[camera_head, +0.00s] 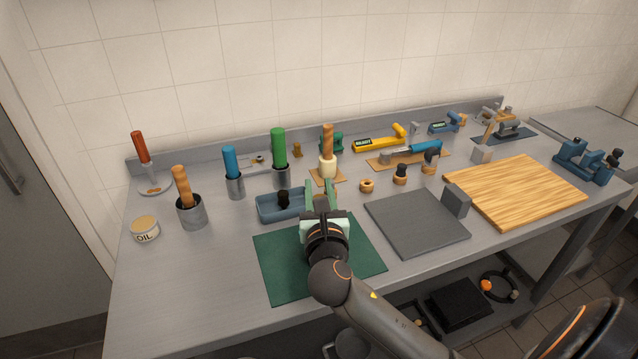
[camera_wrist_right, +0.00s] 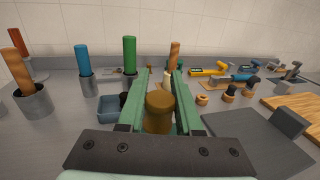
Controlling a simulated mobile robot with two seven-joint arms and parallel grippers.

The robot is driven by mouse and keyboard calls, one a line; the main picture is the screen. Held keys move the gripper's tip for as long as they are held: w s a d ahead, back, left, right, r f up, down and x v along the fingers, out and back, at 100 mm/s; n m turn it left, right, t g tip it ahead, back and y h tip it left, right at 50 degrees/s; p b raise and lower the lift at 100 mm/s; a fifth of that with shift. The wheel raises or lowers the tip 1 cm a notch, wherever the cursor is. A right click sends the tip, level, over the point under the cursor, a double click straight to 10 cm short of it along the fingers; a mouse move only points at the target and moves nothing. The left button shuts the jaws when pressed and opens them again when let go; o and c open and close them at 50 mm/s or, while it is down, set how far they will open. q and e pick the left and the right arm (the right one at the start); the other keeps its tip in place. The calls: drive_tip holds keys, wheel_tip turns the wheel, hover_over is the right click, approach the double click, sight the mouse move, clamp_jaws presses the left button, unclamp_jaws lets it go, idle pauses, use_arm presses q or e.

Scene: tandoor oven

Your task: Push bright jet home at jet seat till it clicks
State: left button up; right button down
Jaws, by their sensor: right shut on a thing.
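My right gripper (camera_head: 321,190) reaches over the back of the green mat, pointing toward the wall. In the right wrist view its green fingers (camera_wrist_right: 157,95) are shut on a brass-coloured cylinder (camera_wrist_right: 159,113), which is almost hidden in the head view. I cannot tell for certain that this is the bright jet. A small brass piece (camera_head: 297,150) stands at the back of the bench. I cannot pick out the jet seat for certain. My left gripper is not in view.
A blue tray (camera_head: 268,209) with a black-knobbed piece (camera_head: 283,198) lies just left of the gripper. A wood-handled tool (camera_head: 327,155) stands behind it. Brass ring (camera_head: 366,186), grey plate (camera_head: 415,225) and wooden board (camera_head: 515,190) lie to the right. The green mat (camera_head: 275,265) is clear.

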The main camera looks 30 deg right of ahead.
drive_tip(key=shift+f+b, duration=0.8)
drive_tip(key=shift+f, duration=1.5)
drive_tip(key=shift+p, duration=0.4)
drive_tip(key=shift+f+b, duration=0.9)
drive_tip(key=shift+f, duration=0.75)
drive_tip(key=c, duration=0.5)
unclamp_jaws()
drive_tip(key=shift+p+v, duration=0.45)
drive_tip(key=shift+v, duration=0.8)
drive_tip(key=shift+p+v, duration=0.5)
drive_tip(key=shift+v, duration=2.3)
drive_tip(key=shift+r, duration=0.1)
